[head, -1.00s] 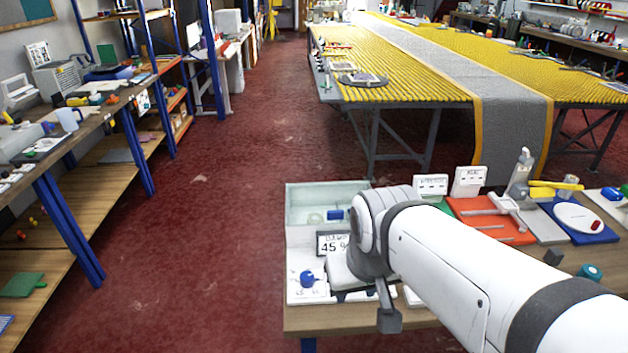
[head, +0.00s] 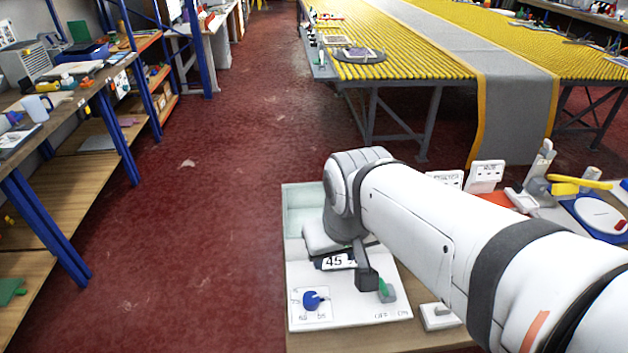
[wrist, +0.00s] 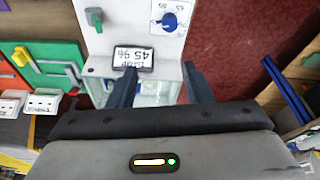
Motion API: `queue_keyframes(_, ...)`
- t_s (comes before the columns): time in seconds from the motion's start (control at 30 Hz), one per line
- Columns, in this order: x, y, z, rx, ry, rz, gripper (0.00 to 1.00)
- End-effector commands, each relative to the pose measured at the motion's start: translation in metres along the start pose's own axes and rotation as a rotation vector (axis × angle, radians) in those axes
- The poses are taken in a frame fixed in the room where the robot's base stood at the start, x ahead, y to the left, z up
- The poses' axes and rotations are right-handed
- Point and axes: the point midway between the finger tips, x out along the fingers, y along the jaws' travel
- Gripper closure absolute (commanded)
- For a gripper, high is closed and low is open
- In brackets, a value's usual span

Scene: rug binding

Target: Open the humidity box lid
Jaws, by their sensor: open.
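The humidity box is a white unit (head: 345,308) at the left end of the near bench, with a blue knob, a green-tipped switch and a display reading 45 %. Its pale, see-through chamber (head: 303,208) is at the far end, partly hidden by my arm; I cannot make out the lid's edge or handle. In the wrist view the white panel (wrist: 118,22) is ahead, and the chamber (wrist: 158,92) shows between my fingers. My gripper (wrist: 162,84) is open and empty, its dark fingers apart over the chamber end. I cannot tell whether they touch it.
Right of the box lie a small white block (head: 438,315), white labelled signs (head: 486,176) and a blue tray (head: 600,222). A yellow-ribbed table (head: 420,65) stands behind. Red floor (head: 190,240) is free to the left, beside shelving (head: 85,200).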

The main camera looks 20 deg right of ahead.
Motion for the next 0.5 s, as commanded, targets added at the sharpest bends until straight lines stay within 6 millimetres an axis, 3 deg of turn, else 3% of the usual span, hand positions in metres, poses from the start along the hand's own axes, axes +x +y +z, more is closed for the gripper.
queue_keyframes(0.13, 0.007, 0.003, -0.021, 0.015, -0.033, 0.004, 0.42)
queue_keyframes(0.27, 0.021, 0.016, -0.058, 0.052, -0.088, 0.013, 0.33)
queue_keyframes(0.5, 0.068, 0.056, -0.128, 0.132, -0.198, 0.024, 0.33)
